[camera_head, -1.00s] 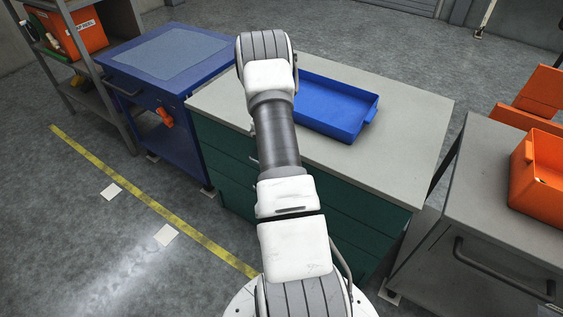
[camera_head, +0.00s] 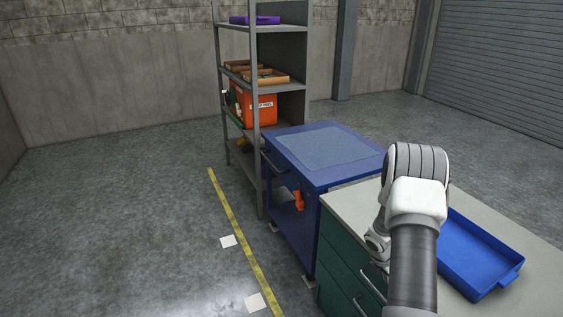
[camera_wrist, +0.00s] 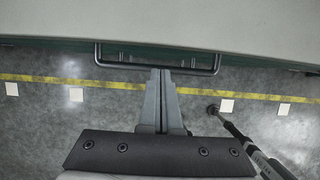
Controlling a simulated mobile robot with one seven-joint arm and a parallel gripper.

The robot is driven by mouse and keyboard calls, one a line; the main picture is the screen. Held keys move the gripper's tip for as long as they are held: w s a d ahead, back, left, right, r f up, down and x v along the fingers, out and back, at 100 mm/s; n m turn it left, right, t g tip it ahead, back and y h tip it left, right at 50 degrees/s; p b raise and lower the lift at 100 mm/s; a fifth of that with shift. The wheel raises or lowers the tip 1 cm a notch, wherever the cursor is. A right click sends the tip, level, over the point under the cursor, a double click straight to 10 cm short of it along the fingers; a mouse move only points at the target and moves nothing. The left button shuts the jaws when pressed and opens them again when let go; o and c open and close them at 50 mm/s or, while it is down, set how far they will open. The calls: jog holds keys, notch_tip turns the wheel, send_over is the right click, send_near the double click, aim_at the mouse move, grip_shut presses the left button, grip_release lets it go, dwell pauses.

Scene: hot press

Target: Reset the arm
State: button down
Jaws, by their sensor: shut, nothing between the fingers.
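My gripper (camera_wrist: 161,78) shows in the wrist view with its two grey fingers together and nothing between them. The fingertips are in front of the green drawer cabinet's dark handle (camera_wrist: 158,69) in the picture; I cannot tell whether they touch it. The cabinet's pale top edge (camera_wrist: 160,22) fills the upper part of that view. In the head view my arm rises at the right over the green cabinet (camera_head: 341,270), bent at the elbow, and my fingers are hidden there.
A blue tray (camera_head: 472,252) lies on the cabinet top, right of my arm. A blue workbench (camera_head: 360,160) stands beyond it, beside a grey shelf rack (camera_head: 262,150) holding an orange box (camera_head: 263,108).

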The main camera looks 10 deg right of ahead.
jog(key=s+a+r+m+t, duration=0.1)
jog(key=a+r+m, duration=0.5)
jog(key=r, duration=0.8)
jog(key=a+r+m+t, duration=0.1)
jog(key=a+r+m, duration=0.45)
jog(key=r, duration=0.85)
jog(key=s+a+r+m+t+y, duration=0.1)
jog(key=s+a+r+m, duration=0.3)
jog(key=s+a, duration=0.6)
jog(key=s+a+r+m+t+y, duration=0.1)
jog(key=s+a+r+m+y, duration=0.2)
jog(key=s+a+r, duration=0.4)
jog(key=s+a+m, duration=0.1)
jog(key=s+a, duration=0.2)
jog(key=a, duration=0.2)
jog(key=shift+r+m+t, duration=0.3)
jog(key=shift+m+t, duration=0.05)
jog(key=shift+t, duration=0.05)
jog(key=shift+s+d, duration=0.1)
